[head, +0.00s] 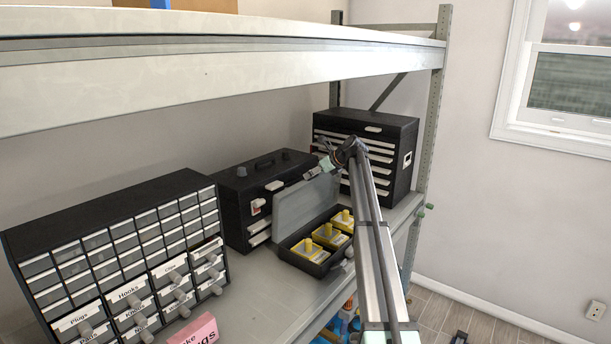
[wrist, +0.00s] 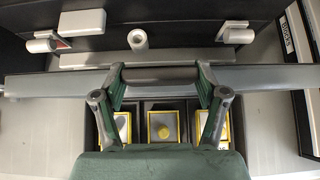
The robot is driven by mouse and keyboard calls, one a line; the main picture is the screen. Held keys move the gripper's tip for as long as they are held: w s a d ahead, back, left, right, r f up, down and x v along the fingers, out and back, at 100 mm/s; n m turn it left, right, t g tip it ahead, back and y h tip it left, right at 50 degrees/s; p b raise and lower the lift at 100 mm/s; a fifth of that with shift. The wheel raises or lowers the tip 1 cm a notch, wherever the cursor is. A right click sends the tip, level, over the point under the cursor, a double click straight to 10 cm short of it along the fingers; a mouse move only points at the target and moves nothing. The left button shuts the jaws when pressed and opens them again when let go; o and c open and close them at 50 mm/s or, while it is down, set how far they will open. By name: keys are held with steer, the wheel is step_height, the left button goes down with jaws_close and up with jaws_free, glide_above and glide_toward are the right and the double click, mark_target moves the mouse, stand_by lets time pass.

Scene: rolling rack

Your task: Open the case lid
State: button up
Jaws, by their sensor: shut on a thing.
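The open case (head: 291,257) sits on the shelf with yellow-topped items inside. It also shows in the wrist view (wrist: 182,105). Its grey lid (head: 302,208) stands raised, roughly upright, at the back of the case. In the wrist view the lid (wrist: 262,78) is seen nearly edge-on, with a dark handle (wrist: 160,75) in the middle of its edge. My gripper (wrist: 160,82) has one finger at each end of this handle and is shut on it. In the head view my gripper (head: 324,166) is at the lid's top edge, partly hidden by my arm.
A black toolbox (head: 262,186) stands close behind the lid. A black drawer chest (head: 390,135) is to the right and a labelled drawer cabinet (head: 110,255) to the left. The upper shelf (head: 250,75) hangs above. Some shelf surface (head: 252,290) is clear in front.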

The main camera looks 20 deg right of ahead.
steer(key=shift+f, duration=0.1)
steer(key=o, duration=1.7)
steer(key=shift+s+d, duration=0.1)
steer(key=v, duration=1.2)
